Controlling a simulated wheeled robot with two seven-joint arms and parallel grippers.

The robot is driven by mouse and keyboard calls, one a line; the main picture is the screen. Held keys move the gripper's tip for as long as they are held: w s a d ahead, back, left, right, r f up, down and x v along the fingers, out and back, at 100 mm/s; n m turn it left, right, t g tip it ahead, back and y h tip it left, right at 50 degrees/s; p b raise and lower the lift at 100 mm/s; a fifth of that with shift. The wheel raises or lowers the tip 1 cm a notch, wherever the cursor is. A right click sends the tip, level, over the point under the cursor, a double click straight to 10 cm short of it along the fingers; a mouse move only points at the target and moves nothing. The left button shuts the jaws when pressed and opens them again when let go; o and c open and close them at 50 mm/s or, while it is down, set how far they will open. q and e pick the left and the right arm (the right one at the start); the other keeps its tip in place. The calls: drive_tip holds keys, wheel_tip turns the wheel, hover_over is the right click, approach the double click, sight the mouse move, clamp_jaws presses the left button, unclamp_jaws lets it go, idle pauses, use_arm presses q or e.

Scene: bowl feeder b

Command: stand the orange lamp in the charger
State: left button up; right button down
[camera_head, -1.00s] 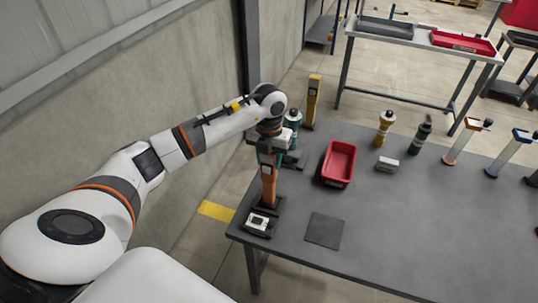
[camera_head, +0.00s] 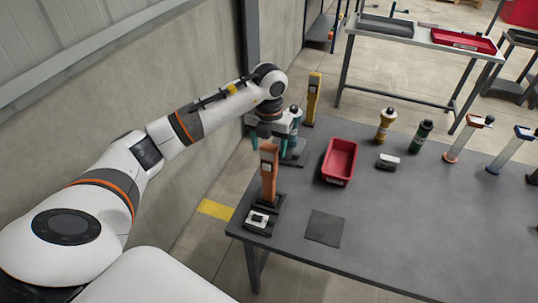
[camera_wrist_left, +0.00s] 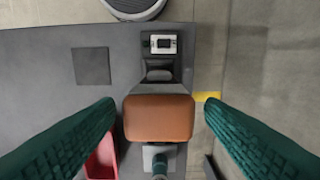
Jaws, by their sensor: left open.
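The orange lamp (camera_head: 269,177) stands upright in the charger (camera_head: 258,220), a dark dock at the table's near left corner. The wrist view shows the lamp's top (camera_wrist_left: 158,118) end-on, with the dock (camera_wrist_left: 160,70) just beyond it. My left gripper (camera_head: 274,144) is open above and slightly behind the lamp. Its green fingers (camera_wrist_left: 160,125) are spread on both sides of the lamp in the wrist view, with gaps and no contact visible. The seat of the lamp's foot is partly hidden. My right gripper is out of view.
A red bin (camera_head: 325,180) sits right of the lamp, with a dark square mat (camera_head: 323,229) in front. A yellow lamp (camera_head: 313,99) stands behind. A yellow bottle (camera_head: 385,126), a green bottle (camera_head: 423,133) and a small white-topped box (camera_head: 388,162) are farther right.

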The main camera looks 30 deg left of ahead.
use_arm(q)
wheel_tip(320, 180, up, 8)
drive_tip(key=shift+r+b, duration=0.2)
drive_tip(key=shift+b, duration=0.45)
